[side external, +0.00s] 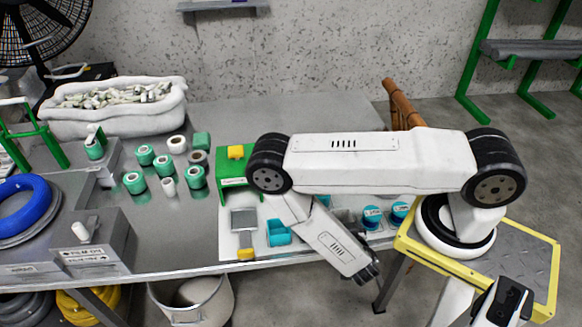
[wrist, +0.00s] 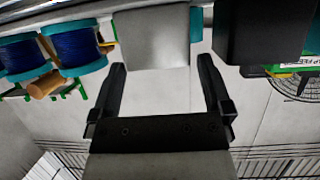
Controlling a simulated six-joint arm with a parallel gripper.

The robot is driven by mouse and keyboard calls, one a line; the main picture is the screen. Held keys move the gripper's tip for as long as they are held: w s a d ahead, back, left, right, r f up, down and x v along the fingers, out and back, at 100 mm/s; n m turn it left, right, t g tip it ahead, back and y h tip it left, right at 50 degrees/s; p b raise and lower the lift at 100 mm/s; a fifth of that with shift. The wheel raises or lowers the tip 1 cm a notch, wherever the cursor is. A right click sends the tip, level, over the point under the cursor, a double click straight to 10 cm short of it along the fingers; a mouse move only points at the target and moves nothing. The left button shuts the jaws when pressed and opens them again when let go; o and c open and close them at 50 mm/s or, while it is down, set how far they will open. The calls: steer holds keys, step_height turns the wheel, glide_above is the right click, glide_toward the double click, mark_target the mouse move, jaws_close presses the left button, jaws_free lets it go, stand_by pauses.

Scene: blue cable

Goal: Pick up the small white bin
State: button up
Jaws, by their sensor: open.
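A pale white-grey box (wrist: 155,40), which looks like the small white bin, shows at the top of the wrist view. It lies beyond and between my gripper's fingertips (wrist: 161,66), with part cut off by the frame edge. My gripper is open, and its two black fingers stand apart with nothing held. I cannot tell whether the fingertips touch the box. In the side view my gripper (side external: 367,272) is a small dark end near the table's front edge, with its fingers hard to make out. I cannot pick out the same box surely there; my arm covers part of that area.
Blue cable spools (wrist: 62,48) sit left of the box, and a black block (wrist: 262,30) is close on its right. Teal bins (side external: 278,233) and a green box (side external: 233,168) stand on the table. A white bucket (side external: 190,300) is below the front edge.

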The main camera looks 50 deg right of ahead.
mark_target(339, 213)
steer(key=shift+x, duration=2.45)
steer(key=shift+d+r, duration=0.15)
steer(key=c, duration=1)
steer(key=shift+o, duration=0.2)
steer(key=shift+r, duration=0.15)
step_height(339, 213, up, 10)
